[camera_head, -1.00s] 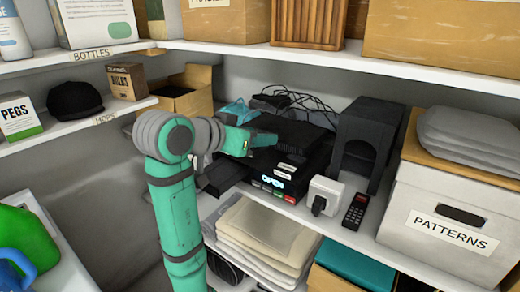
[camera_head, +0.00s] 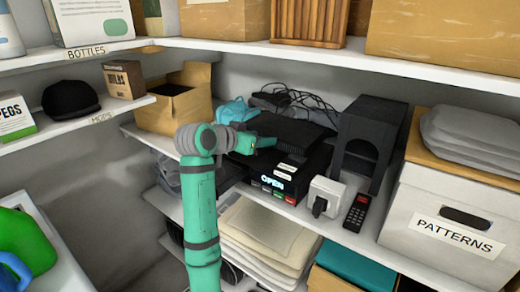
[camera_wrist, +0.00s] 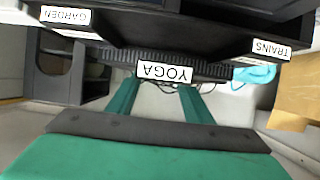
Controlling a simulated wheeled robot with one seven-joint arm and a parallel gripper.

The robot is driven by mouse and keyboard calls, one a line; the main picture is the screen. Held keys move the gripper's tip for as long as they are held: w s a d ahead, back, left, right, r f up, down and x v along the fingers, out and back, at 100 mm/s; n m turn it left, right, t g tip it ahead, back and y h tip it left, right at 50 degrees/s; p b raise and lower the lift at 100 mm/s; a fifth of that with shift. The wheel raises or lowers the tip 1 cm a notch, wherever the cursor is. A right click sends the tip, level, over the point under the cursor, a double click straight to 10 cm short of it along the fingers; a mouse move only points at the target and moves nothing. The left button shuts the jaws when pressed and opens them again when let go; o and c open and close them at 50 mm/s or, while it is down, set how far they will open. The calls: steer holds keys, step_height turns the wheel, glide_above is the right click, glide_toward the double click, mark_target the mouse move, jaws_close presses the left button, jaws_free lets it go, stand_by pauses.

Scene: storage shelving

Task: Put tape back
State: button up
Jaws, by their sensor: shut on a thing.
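A black tape with a white YOGA label (camera_wrist: 164,73) sits between the fingertips of my gripper (camera_wrist: 158,92) in the wrist view, which is upside down. My gripper is shut on it. In the head view my gripper (camera_head: 265,142) is over the middle shelf, at the black player (camera_head: 268,181) with a lit OPEN display; the held tape is hard to make out there. Dark pieces with a GARDEN label (camera_wrist: 66,16) and a TRAINS label (camera_wrist: 271,48) show on either side of the held tape. Whether it touches them is unclear.
A black rack (camera_head: 368,130), a white plug adapter (camera_head: 327,196) and a remote (camera_head: 357,212) stand right of the player. An open cardboard box (camera_head: 172,108) is left. Loose cables (camera_head: 300,100) lie behind. The upper shelf edge (camera_head: 340,58) runs above.

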mark_target(260, 157)
steer(key=shift+w+f, duration=0.3)
steer(key=shift+f, duration=0.05)
steer(key=shift+w+f, duration=0.15)
steer(key=shift+f, duration=0.75)
steer(key=shift+w+f, duration=0.1)
steer(key=shift+f, duration=0.75)
steer(key=shift+f, duration=0.15)
steer(key=o, duration=1.2)
steer(key=shift+s+a+r, duration=0.1)
steer(key=shift+s+r, duration=0.1)
steer(key=shift+r, duration=0.05)
steer(key=v, duration=1.1)
steer(key=shift+s, duration=0.2)
